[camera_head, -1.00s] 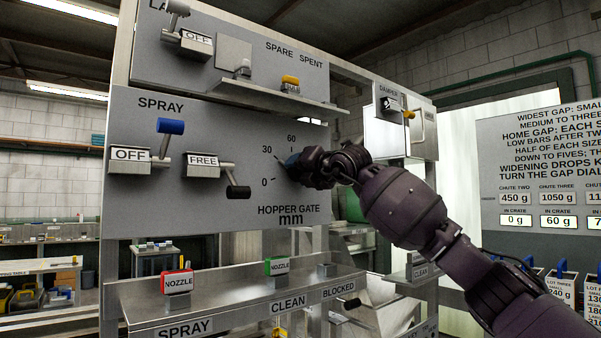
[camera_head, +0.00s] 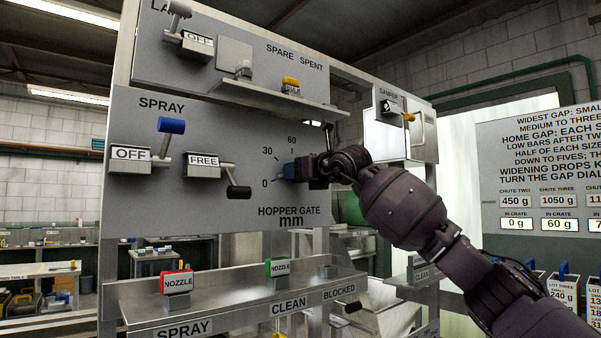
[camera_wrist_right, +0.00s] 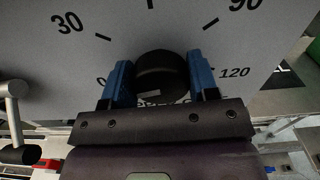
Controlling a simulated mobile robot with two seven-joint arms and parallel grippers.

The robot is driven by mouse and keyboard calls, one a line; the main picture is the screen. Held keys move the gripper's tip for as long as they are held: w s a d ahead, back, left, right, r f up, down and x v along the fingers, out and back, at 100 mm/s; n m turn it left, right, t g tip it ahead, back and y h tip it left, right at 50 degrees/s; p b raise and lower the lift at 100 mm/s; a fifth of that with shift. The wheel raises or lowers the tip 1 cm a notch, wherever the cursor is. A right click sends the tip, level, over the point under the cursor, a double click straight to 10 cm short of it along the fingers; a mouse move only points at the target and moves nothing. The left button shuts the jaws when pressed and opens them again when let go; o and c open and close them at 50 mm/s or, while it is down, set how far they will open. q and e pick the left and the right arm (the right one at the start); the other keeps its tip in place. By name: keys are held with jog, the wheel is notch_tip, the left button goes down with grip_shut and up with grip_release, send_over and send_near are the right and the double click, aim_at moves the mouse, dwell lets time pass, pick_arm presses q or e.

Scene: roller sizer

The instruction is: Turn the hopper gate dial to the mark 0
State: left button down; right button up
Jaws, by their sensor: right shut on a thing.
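The hopper gate dial (camera_wrist_right: 160,72) is a round black knob in the right wrist view, with a scale around it. The mark 0 (camera_wrist_right: 101,82) is at its left and 120 at its right. My right gripper (camera_wrist_right: 160,84) has its blue fingers on opposite sides of the knob and is shut on it. In the head view the right gripper (camera_head: 289,171) is at the panel, just right of the marks 0 and 30, and hides the dial. I cannot make out the dial's pointer, so its setting is unclear. My left gripper is not in view.
The FREE lever (camera_head: 237,190) sticks out left of the dial, and the SPRAY lever (camera_head: 170,128) is further left. A shelf (camera_head: 270,97) juts out above. A lower tray (camera_head: 225,296) holds red and green nozzle blocks. A damper box (camera_head: 391,135) is at the upper right.

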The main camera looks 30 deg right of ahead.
jog(key=shift+n, duration=0.6)
jog(key=o, duration=0.9)
jog(key=shift+s, duration=0.1)
